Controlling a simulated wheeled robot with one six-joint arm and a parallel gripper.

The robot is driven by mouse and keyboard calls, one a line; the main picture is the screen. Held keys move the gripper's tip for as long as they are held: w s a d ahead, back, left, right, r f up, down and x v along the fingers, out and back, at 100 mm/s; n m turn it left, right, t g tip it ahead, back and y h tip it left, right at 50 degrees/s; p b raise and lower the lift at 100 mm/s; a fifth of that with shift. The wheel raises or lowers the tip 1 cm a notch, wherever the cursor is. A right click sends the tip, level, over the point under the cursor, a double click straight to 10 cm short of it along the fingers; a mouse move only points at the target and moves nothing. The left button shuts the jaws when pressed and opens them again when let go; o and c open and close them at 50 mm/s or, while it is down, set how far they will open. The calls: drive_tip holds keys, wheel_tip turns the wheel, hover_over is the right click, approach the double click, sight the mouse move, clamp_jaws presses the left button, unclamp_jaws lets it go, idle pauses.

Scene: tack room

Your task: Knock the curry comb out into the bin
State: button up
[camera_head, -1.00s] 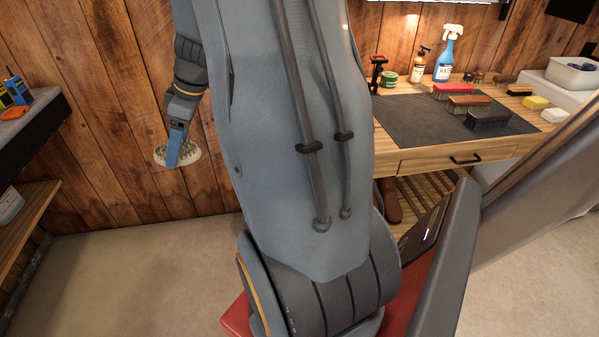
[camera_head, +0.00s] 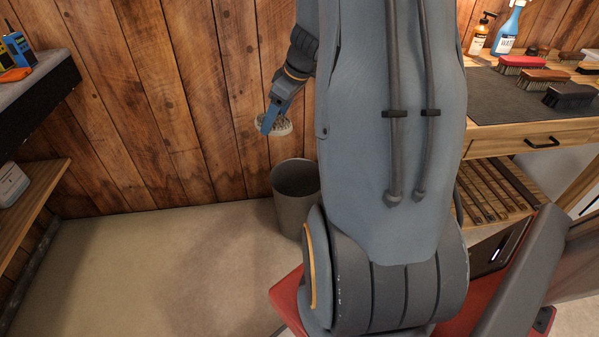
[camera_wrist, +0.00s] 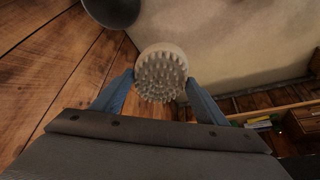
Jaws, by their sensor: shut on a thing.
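The curry comb (camera_head: 272,126) is a round, pale, studded disc. My gripper (camera_head: 270,122) is shut on it and holds it in the air in front of the wooden wall. In the wrist view the comb (camera_wrist: 161,75) sits between the two blue fingers of my gripper (camera_wrist: 160,88), with its studs facing the camera. The bin (camera_head: 296,200) is a dark grey open container on the floor by the wall. It stands below and slightly right of the comb, and my arm stands close at its right. The bin also shows at the top of the wrist view (camera_wrist: 112,10).
A workbench (camera_head: 500,143) at right bears brushes (camera_head: 545,79) on a dark mat, a spray bottle (camera_head: 508,30) and a pump bottle (camera_head: 481,34). A dark-edged shelf (camera_head: 45,100) is at left, with a wooden shelf (camera_head: 32,208) below. The floor (camera_head: 150,270) at left is clear.

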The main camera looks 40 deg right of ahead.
drive_tip(key=w+d+f+m+b, duration=0.1)
drive_tip(key=d+f+b, duration=0.3)
drive_tip(key=f+b, duration=0.4)
drive_tip(key=w+d+f+m+h+b, duration=0.1)
drive_tip(key=d+f+b, duration=0.4)
drive_tip(key=f, duration=1.1)
drive_tip(key=w+d+f+m+h+b, duration=0.1)
drive_tip(key=d+f+b, duration=0.3)
drive_tip(key=f+b, duration=0.7)
drive_tip(key=shift+w+d+f+m, duration=0.4)
drive_tip(key=shift+f+m, duration=0.35)
drive_tip(key=shift+m, duration=0.05)
wheel_tip(320, 180, down, 5)
drive_tip(key=b, duration=0.7)
drive_tip(key=shift+w+f, duration=0.1)
drive_tip(key=shift+f, duration=0.05)
drive_tip(key=shift+c, duration=0.3)
wheel_tip(320, 180, up, 6)
drive_tip(key=p, duration=0.3)
drive_tip(key=shift+f+p, duration=0.25)
drive_tip(key=shift+p, duration=0.1)
drive_tip(key=shift+c, duration=0.2)
drive_tip(key=shift+f, duration=0.1)
